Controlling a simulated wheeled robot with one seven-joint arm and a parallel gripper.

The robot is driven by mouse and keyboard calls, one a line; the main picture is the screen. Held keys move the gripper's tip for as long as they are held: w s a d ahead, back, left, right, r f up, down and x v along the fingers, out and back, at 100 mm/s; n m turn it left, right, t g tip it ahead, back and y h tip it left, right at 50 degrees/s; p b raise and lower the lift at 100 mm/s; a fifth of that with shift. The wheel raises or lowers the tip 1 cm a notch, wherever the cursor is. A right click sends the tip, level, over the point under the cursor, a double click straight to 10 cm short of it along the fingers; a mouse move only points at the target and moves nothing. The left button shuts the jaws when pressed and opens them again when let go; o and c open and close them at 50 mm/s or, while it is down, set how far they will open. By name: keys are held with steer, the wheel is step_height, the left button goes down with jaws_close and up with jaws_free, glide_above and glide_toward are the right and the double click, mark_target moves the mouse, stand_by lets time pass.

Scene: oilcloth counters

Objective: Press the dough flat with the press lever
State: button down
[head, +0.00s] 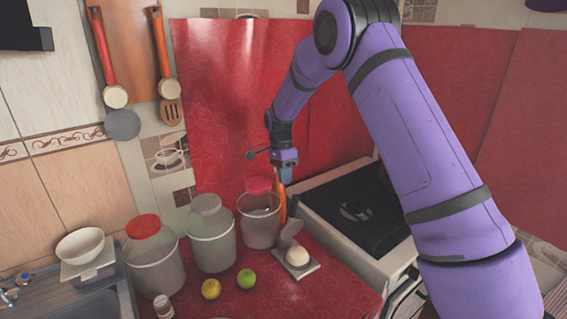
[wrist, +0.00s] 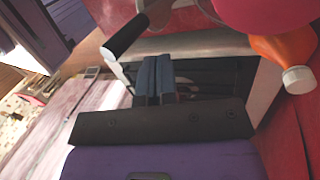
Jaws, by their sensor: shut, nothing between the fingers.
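The dough (head: 298,256) is a pale round ball on the flat base of a small grey press (head: 309,268) on the red counter. The press's upper plate (head: 289,233) is tilted up behind the dough, not touching it. My gripper (head: 286,176) is shut and empty, above and behind the press, close to an orange bottle (head: 280,204). In the wrist view, my gripper's dark fingers (wrist: 154,80) are together. A black grip on a pale rod (wrist: 125,37) shows beyond them, apart; it looks like the press lever, but I cannot be sure. The lever is not clear in the head view.
Several lidded canisters, one with a pink lid (head: 257,186), stand left of the press. A yellow fruit (head: 211,289) and a green fruit (head: 246,279) lie in front. A stove (head: 350,208) is to the right. The bottle's white cap (wrist: 297,80) shows in the wrist view.

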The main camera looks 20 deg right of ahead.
steer(key=s, duration=0.1)
steer(key=s+f, duration=0.1)
steer(key=s, duration=0.2)
steer(key=shift+s+d+f, duration=0.1)
steer(key=shift+d+f, duration=0.1)
steer(key=shift+d, duration=0.05)
